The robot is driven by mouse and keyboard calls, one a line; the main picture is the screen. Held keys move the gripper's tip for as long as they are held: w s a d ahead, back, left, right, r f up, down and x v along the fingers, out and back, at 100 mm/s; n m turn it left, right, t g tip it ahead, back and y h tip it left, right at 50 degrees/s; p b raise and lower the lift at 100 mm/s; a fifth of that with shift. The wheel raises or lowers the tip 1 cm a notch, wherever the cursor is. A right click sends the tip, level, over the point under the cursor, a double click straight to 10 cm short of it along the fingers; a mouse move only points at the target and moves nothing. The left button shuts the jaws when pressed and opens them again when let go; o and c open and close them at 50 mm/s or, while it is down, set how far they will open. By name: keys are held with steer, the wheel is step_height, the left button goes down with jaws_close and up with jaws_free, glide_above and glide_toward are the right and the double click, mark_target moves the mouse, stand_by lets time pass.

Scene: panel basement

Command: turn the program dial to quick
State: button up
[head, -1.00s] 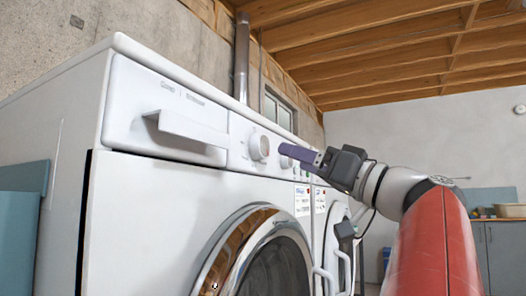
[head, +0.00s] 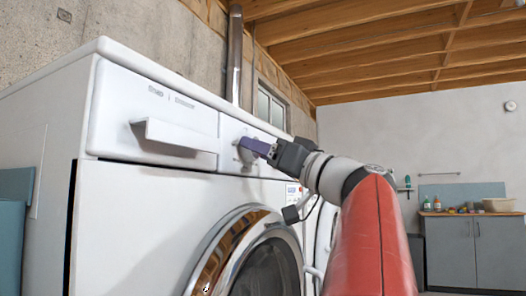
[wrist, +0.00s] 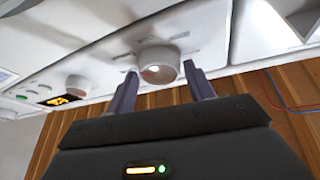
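The program dial (wrist: 157,57) is a round white knob on the washer's front panel, with small markings around it. My gripper (wrist: 161,70) is open, with one finger on each side of the dial in the wrist view. The fingertips are close to the knob; I cannot tell whether they touch it. The labels are too blurred to read, so the dial's setting is unclear. In the head view my gripper (head: 245,146) reaches the panel of the white washer (head: 140,205) from the right, and its fingers hide part of the dial.
A drawer handle (head: 175,135) juts out left of the dial. A grey cabinet (head: 475,250) stands far right. The space in front of the washer looks open.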

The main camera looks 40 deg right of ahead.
steer(key=c, duration=0.6)
steer(key=shift+m, duration=0.3)
steer(key=shift+s+a+r+m+g+h+p, duration=0.1)
steer(key=shift+m+g+h+p, duration=0.25)
steer(key=shift+m+h, duration=0.95)
steer(key=shift+w+a+r+m+g+h+p, duration=0.1)
steer(key=shift+m+g+h+p, duration=0.25)
steer(key=shift+m, duration=1.9)
steer(key=shift+s+a+r+m+g+h+p, duration=0.15)
steer(key=shift+m+h+p, duration=0.25)
steer(key=shift+m+h, duration=0.9)
steer(key=shift+d+m+y, duration=0.1)
steer(key=shift+m+y, duration=0.35)
steer(key=shift+m, duration=0.2)
steer(key=o, duration=1)
